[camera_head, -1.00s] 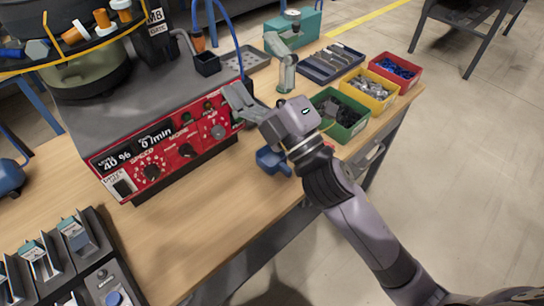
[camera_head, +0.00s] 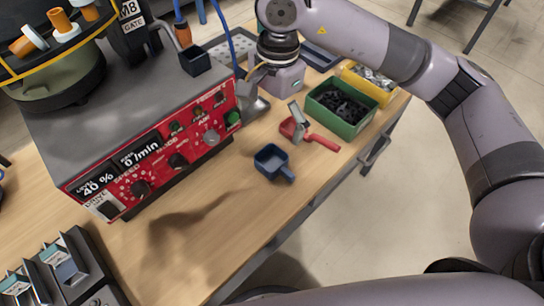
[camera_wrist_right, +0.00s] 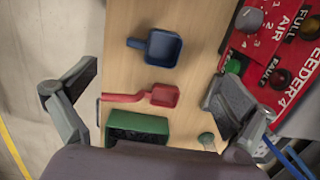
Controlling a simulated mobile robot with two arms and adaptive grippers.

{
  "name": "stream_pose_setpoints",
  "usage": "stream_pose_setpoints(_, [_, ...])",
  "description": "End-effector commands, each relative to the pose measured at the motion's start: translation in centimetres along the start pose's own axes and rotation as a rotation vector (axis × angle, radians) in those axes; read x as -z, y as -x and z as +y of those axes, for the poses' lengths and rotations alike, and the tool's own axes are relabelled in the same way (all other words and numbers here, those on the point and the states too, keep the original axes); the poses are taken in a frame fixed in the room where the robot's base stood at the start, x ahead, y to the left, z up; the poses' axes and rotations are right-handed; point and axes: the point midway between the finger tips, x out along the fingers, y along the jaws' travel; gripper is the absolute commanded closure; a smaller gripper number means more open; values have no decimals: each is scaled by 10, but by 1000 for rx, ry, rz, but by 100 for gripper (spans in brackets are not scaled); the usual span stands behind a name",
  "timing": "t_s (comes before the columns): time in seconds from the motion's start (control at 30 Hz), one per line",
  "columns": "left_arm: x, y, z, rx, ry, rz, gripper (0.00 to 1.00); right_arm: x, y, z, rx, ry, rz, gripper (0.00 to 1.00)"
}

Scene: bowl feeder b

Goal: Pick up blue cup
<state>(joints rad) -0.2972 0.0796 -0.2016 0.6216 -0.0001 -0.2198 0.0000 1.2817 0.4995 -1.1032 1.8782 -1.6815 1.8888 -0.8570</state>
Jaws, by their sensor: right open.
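The blue cup (camera_head: 271,160) is a small square scoop-like cup with a short handle, standing on the wooden table (camera_head: 215,195) in front of the red control panel. Its handle points to the lower right in the head view. The cup also shows in the wrist view (camera_wrist_right: 162,48), with its open top facing the camera. My right gripper (camera_head: 274,110) is open and empty, above the table and behind the cup. In the wrist view its fingers (camera_wrist_right: 145,100) are spread wide and the cup lies beyond the fingertips, untouched. My left gripper is not in view.
A red scoop (camera_head: 310,133) lies between the cup and a green bin (camera_head: 342,108) of dark parts. A yellow bin (camera_head: 367,82) stands behind. The red control panel (camera_head: 160,155) is left of the cup. The table in front of the cup is clear.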

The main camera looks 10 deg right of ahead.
Motion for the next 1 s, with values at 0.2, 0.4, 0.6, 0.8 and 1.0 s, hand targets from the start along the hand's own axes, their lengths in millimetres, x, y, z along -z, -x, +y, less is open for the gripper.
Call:
stream_pose_setpoints(0.2, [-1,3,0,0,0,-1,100,20,-9,4,-25,-6,78,0])
stream_pose_setpoints(0.4, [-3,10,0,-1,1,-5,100,22,-51,6,-26,-7,74,0])
stream_pose_setpoints(0.6, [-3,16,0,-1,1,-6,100,24,-92,6,-24,-7,73,0])
stream_pose_setpoints(0.8, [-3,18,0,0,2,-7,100,26,-114,6,-21,-6,74,0])
stream_pose_setpoints(1.0, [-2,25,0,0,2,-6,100,26,-130,7,-24,-5,71,0])
